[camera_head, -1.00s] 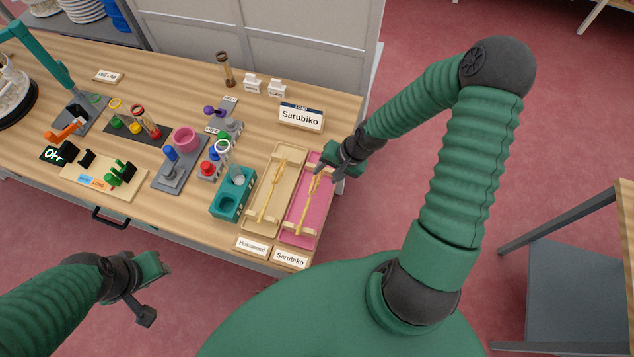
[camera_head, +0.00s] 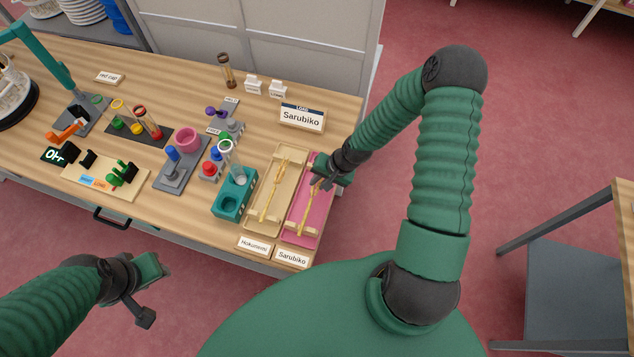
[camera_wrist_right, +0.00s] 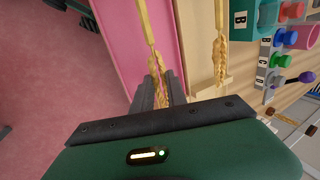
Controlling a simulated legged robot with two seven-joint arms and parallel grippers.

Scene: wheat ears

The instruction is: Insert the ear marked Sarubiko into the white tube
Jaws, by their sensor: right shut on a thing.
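The Sarubiko ear (camera_head: 307,212) is a yellow stalk with a thicker head, lying along the pink tray (camera_head: 322,215). My right gripper (camera_head: 318,184) is shut on this ear near its head end. In the right wrist view the ear's braided head (camera_wrist_right: 156,66) runs between the fingers (camera_wrist_right: 160,88). The ear still appears at tray level. My left gripper (camera_head: 152,290) is open and empty, in front of the table.
A beige tray (camera_head: 254,218) with a similar ear (camera_head: 270,198) lies left of the pink tray. The teal block (camera_head: 230,205) with round holes stands left of that. A Sarubiko sign (camera_head: 301,118) stands behind. Coloured caps and stands crowd the table further left.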

